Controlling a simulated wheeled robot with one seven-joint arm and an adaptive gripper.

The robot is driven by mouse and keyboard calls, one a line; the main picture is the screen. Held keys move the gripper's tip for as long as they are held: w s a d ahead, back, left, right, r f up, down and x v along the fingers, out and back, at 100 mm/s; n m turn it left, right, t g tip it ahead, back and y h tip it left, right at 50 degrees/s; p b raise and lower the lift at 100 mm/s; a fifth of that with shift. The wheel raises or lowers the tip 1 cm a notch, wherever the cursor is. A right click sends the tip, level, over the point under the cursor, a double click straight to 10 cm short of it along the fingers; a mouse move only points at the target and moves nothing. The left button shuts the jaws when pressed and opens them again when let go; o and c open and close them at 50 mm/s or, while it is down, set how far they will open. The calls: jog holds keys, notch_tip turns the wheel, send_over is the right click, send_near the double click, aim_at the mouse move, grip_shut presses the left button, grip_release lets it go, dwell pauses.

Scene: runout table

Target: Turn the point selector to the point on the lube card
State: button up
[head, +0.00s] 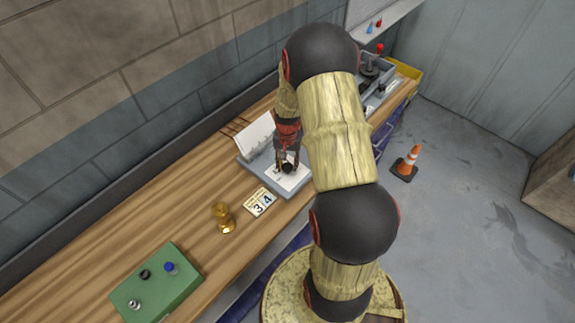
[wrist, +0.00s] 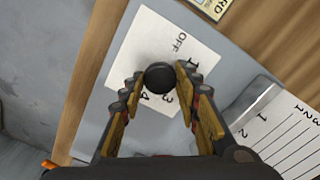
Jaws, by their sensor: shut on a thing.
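The point selector is a black round knob (head: 287,169) on a white dial plate on a grey unit (head: 252,171). In the wrist view the knob (wrist: 159,76) sits between my fingers, and the plate (wrist: 145,38) shows OFF, 1, 3 and 4 around it; the 2 is hidden. My gripper (head: 286,160) points down and is shut on the knob; it also shows in the wrist view (wrist: 157,84). I cannot make out a pointer mark on the knob. The lube card (head: 260,202) lies on the table beside the unit, showing 3 and 4; its edge is in the wrist view (wrist: 208,8).
A white sheet (head: 256,134) stands at the unit's back. Brass pieces (head: 223,216) and a green box (head: 157,284) with small knobs are on the table at the front left. Grey equipment (head: 375,80) stands at the far end. An orange cone (head: 409,163) is on the floor.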

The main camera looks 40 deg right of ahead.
aim_at(287, 166)
jog(key=m, duration=0.6)
jog(key=shift+b, duration=0.35)
jog(key=shift+m, duration=0.4)
jog(key=o, duration=1.1)
jog(key=shift+c, duration=0.2)
jog(key=shift+o, duration=0.5)
notch_tip(287, 166, up, 12)
